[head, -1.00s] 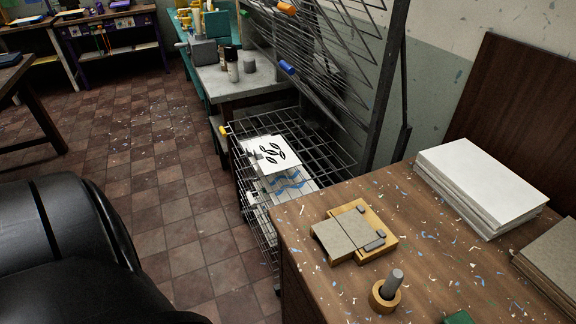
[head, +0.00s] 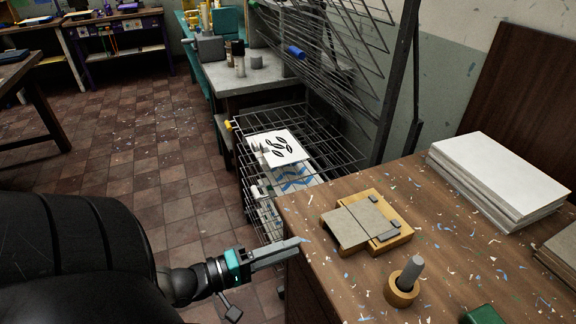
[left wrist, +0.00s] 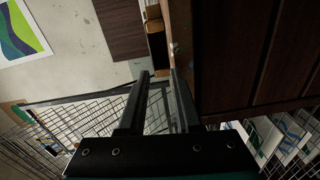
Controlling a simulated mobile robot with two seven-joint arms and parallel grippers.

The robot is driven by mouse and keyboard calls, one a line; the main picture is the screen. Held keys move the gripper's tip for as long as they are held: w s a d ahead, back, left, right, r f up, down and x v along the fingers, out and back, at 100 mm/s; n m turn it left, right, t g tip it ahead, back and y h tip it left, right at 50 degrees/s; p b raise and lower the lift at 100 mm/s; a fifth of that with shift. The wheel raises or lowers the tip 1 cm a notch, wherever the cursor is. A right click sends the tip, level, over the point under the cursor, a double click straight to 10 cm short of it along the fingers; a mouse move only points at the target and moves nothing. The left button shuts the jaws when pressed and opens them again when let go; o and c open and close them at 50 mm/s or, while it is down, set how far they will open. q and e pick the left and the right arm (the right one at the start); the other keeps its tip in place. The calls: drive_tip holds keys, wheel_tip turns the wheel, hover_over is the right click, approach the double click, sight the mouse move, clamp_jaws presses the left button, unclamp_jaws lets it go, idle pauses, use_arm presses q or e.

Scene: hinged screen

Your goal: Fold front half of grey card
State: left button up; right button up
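The grey card (head: 345,229) lies flat on a yellow wooden jig (head: 396,240) on the workbench. A crease line divides it into two halves. Its front half reaches out past the jig's left edge, and its back half lies on the jig beside small dark grey blocks. My left gripper (head: 299,243) is beside the bench's left edge, left of and in front of the card and apart from it. In the left wrist view its two fingers (left wrist: 162,74) stand apart with nothing between them. My right gripper is not in view.
A wooden ring holding a grey peg (head: 406,282) stands in front of the jig. A white paper stack (head: 497,178) is behind it to the right. A green object (head: 484,315) is at the bottom edge. A wire drying rack (head: 318,143) stands left of the bench.

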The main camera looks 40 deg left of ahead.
sight(321, 244)
use_arm(q)
drive_tip(key=shift+n, duration=0.4)
drive_tip(key=b+x, duration=0.1)
drive_tip(key=x, duration=0.1)
drive_tip(key=r+b+x, duration=0.1)
drive_tip(key=x, duration=0.2)
drive_tip(key=b+x, duration=0.1)
drive_tip(key=x, duration=0.2)
drive_tip(key=shift+d+r+b, duration=0.3)
drive_tip(key=shift+d+b, duration=0.05)
drive_tip(key=shift+b, duration=0.05)
clamp_jaws()
